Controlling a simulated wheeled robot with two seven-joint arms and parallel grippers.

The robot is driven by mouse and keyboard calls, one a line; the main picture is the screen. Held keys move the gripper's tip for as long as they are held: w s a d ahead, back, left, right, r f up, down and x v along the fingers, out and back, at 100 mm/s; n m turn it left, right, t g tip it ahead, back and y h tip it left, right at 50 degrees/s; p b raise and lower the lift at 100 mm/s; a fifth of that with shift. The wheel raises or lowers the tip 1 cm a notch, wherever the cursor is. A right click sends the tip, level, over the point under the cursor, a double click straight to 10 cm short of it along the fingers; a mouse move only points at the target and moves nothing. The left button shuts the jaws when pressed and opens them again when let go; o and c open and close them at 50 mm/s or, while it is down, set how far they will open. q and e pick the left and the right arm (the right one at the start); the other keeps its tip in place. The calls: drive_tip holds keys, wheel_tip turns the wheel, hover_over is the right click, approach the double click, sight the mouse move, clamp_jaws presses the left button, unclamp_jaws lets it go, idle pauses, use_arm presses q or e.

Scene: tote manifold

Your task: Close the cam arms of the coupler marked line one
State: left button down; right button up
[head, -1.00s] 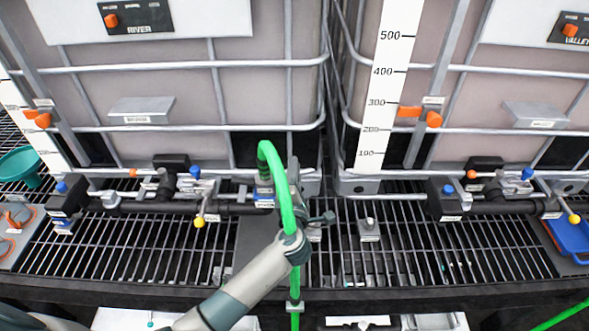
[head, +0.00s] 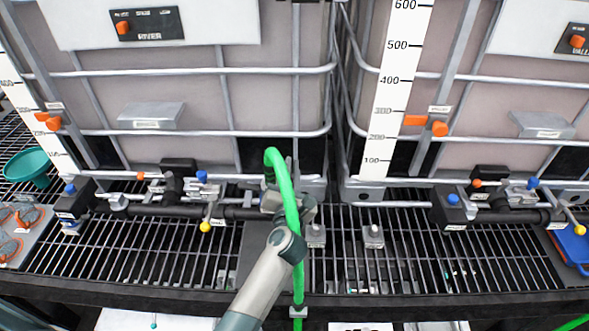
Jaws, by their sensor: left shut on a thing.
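My left gripper (head: 290,206) is at the right end of the left black manifold pipe (head: 150,209), beside the green hose (head: 287,190). It is shut on a small part at the coupler (head: 268,201), which looks like a cam arm; my wrist and the hose hide most of it. The hose bends over at its top and comes down at the coupler. The coupler's marking is too small to read, and I cannot tell how its cam arms stand. My right gripper is out of view.
Two caged totes stand behind, one marked RIVER (head: 149,25). Valves with blue and yellow knobs (head: 205,226) line the pipe. A second black manifold (head: 500,215) is at right. The grating (head: 400,260) in front is mostly clear.

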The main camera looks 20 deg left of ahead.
use_arm(q)
drive_tip(key=shift+s+a+n, duration=0.1)
drive_tip(key=shift+a+n, duration=0.15)
drive_tip(key=shift+n, duration=0.45)
drive_tip(key=c, duration=1.9)
unclamp_jaws()
drive_tip(key=shift+o, duration=0.2)
drive_tip(key=shift+r, duration=0.1)
